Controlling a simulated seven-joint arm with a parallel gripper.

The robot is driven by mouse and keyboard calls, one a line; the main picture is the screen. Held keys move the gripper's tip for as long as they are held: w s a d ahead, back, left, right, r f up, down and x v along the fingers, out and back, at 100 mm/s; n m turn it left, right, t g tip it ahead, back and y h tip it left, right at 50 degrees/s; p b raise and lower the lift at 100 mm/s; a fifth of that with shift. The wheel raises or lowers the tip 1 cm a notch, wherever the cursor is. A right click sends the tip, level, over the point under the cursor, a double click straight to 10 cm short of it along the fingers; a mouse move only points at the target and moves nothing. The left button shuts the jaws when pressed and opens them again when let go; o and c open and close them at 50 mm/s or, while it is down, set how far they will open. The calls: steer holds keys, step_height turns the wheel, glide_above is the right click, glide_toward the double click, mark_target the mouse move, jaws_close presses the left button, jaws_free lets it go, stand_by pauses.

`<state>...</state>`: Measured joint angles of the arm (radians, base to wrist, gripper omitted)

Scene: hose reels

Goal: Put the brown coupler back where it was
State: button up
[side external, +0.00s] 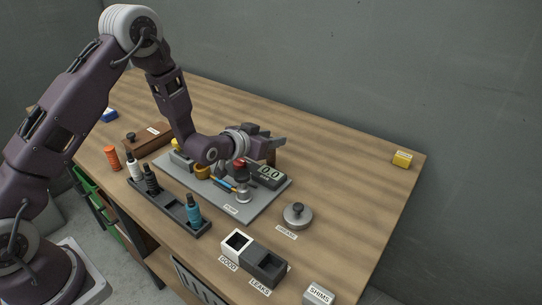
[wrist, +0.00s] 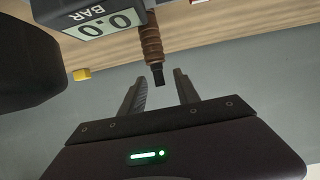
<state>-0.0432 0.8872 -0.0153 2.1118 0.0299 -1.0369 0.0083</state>
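The brown coupler (wrist: 152,45) is ribbed with a dark narrow tip, beside the gauge reading 0.0 BAR (wrist: 100,20) in the wrist view. In the side view a brown piece (side external: 271,158) shows just under my gripper (side external: 282,142), behind the gauge (side external: 269,175). In the wrist view the two fingers of my gripper (wrist: 156,80) are apart, with the coupler's dark tip at the gap between their ends. I see no finger touching it. The coupler's far end is cut off in the wrist view, and its foot is hidden in the side view.
A grey plate (side external: 240,208) carries the gauge and fittings. A bottle rack (side external: 178,212), a white bin (side external: 236,245), a dark LEAKS bin (side external: 264,265), a SHIMS box (side external: 319,293) and a round lidded tin (side external: 297,216) stand nearer. A yellow block (side external: 402,159) sits far right; the bench between is clear.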

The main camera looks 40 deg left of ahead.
steer(key=x, duration=0.3)
steer(key=shift+w+f, duration=0.1)
steer(key=shift+f, duration=0.05)
jaws_close()
